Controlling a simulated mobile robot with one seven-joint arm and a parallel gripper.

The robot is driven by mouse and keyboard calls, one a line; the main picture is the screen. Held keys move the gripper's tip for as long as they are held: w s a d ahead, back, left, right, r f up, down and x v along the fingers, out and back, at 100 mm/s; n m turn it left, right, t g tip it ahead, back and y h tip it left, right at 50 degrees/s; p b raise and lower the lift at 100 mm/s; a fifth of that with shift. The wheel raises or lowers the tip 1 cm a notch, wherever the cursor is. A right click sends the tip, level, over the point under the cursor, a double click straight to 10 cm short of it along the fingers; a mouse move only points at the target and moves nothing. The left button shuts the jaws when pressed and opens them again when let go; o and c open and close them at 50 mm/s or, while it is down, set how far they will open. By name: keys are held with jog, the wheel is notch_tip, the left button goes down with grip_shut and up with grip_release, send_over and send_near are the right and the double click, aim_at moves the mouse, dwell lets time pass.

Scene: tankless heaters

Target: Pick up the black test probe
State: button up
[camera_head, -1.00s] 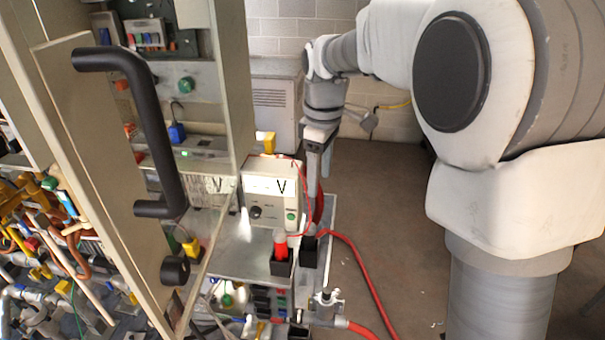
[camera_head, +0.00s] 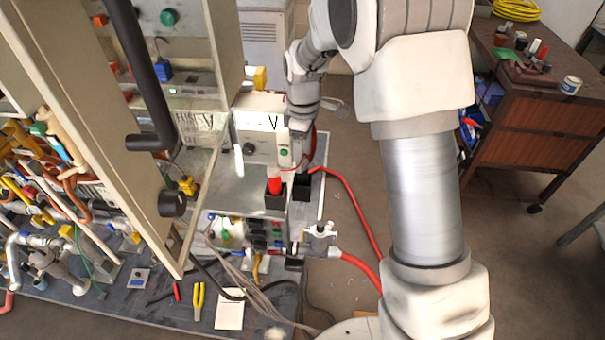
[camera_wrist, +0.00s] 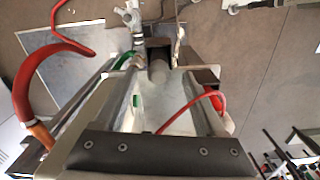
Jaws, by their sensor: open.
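The black test probe is mostly hidden by my gripper in the head view. Its black holder (camera_head: 302,187) stands on the metal shelf, right of the red probe (camera_head: 275,182) in its own black holder. My gripper (camera_head: 304,163) points down just above the right holder. In the wrist view, a dark cylindrical probe (camera_wrist: 158,72) stands in the black holder (camera_wrist: 158,48), in line with the gap between my open fingers (camera_wrist: 158,95). I cannot tell whether the fingers touch it. The red probe (camera_wrist: 213,101) shows beside the right finger.
A meter box (camera_head: 262,135) marked V stands close behind and left of my gripper. The open cabinet door with a dark handle (camera_head: 150,90) is at left. A red hose (camera_head: 355,205) runs right of the shelf. A brown workbench (camera_head: 535,110) is at far right.

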aim_at(303, 178)
jog(key=shift+w+a+f+p, duration=0.1)
jog(key=shift+f+p, duration=0.25)
jog(key=shift+f, duration=1)
jog(key=shift+w+f+p, duration=0.1)
jog(key=shift+f+p, duration=0.25)
jog(key=shift+f, duration=1)
jog(key=shift+c, duration=0.4)
grip_shut()
